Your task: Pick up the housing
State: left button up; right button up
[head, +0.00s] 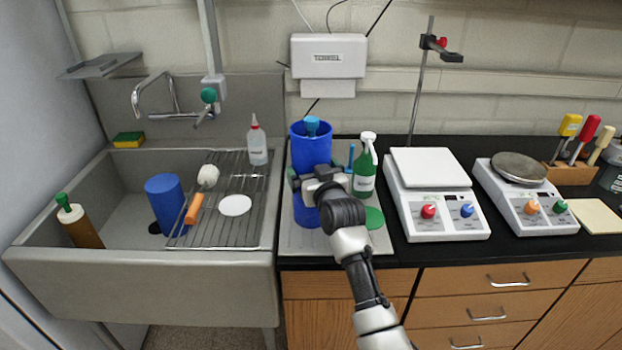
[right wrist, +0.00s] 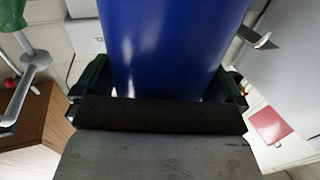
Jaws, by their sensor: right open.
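A tall blue cylinder (head: 310,150), which I take to be the housing, stands upright on the light mat at the left end of the black counter. A light-blue piece (head: 311,125) shows at its top. My right gripper (head: 318,183) is in front of the cylinder at mid-height and hides part of it. In the right wrist view the blue wall (right wrist: 175,45) fills the space between the two dark fingers of the open gripper (right wrist: 165,92). I cannot tell whether either finger touches it. My left gripper is not in view.
A green spray bottle (head: 365,172) and a green disc (head: 374,218) are close to the right of my gripper. A white balance (head: 437,200) stands farther right. The sink (head: 140,258) at left holds another blue cylinder (head: 166,205) and a wire rack (head: 225,225).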

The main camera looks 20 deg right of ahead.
jog(key=c, duration=0.9)
jog(key=shift+w+r, duration=0.1)
jog(key=shift+r, duration=0.05)
